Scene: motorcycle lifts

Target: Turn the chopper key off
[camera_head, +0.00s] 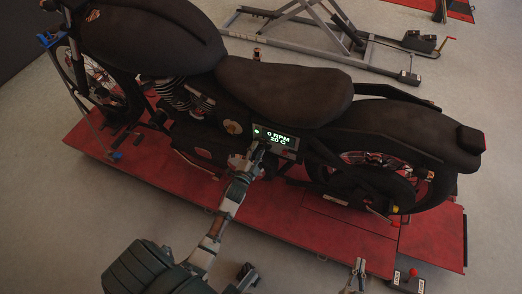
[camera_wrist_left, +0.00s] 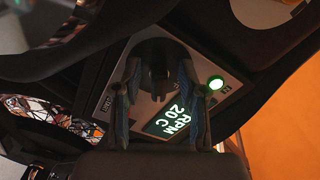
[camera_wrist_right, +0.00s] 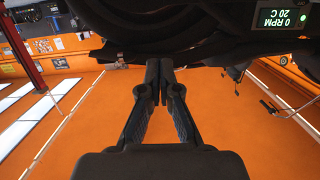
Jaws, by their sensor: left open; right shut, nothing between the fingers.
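The black chopper (camera_head: 285,95) stands side-on, with a small panel (camera_head: 288,150) on its near side whose green display (camera_head: 278,137) reads 0 RPM and 20 C. My left gripper (camera_head: 257,149) is at the panel's left part and hides it there. In the left wrist view my left gripper (camera_wrist_left: 158,80) is open, its fingers either side of a dark key-like knob (camera_wrist_left: 158,92); I cannot tell if they touch it. A green light (camera_wrist_left: 216,82) glows beside the display (camera_wrist_left: 172,120). My right gripper (camera_wrist_right: 159,72) is shut and empty, away from the panel; it also shows in the head view (camera_head: 357,268).
The chopper stands on a red lift platform (camera_head: 335,232). A grey lift frame (camera_head: 320,58) stands behind it. A red-knobbed control box (camera_head: 408,283) is close to my right gripper. Grey floor is open at lower left.

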